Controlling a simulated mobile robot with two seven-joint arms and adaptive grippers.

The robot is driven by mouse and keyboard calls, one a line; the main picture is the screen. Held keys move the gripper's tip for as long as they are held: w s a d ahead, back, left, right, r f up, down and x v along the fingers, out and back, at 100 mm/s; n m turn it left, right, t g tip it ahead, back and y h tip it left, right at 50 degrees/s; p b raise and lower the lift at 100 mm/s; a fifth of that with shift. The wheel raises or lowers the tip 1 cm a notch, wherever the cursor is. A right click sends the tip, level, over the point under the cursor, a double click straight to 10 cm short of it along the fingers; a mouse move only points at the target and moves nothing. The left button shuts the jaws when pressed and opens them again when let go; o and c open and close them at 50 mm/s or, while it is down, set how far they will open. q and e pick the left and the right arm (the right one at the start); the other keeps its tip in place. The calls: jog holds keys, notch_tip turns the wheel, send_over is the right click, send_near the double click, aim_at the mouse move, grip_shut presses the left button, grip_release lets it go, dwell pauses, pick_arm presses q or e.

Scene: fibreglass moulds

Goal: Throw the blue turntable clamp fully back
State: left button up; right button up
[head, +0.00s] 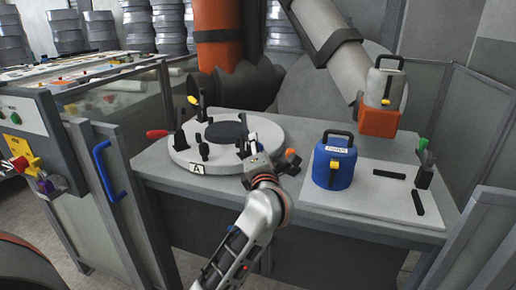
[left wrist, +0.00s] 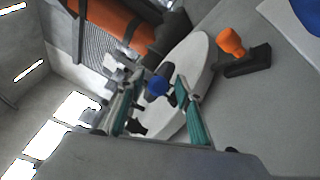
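The blue-tipped clamp (left wrist: 157,86) stands at the rim of the round white turntable (head: 185,156) and shows between my fingers in the left wrist view. In the head view my gripper mostly hides it. My left gripper (head: 251,150) is at the turntable's right front edge, and its fingers are apart on either side of the blue tip in the left wrist view (left wrist: 158,80). I cannot tell whether a finger touches it. The turntable carries a dark disc (head: 227,131) and an "A" label. My right gripper is not in view.
A red-handled clamp (head: 157,134) and a yellow-tipped clamp (head: 192,100) sit on the turntable's left and back. An orange-tipped handle (head: 291,156) is close right of my gripper. A blue container (head: 334,167) stands farther right on a pale board (head: 365,205).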

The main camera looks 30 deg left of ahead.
pick_arm(q)
jog(key=v, duration=1.2)
jog(key=shift+r, duration=0.1)
dwell(0.4)
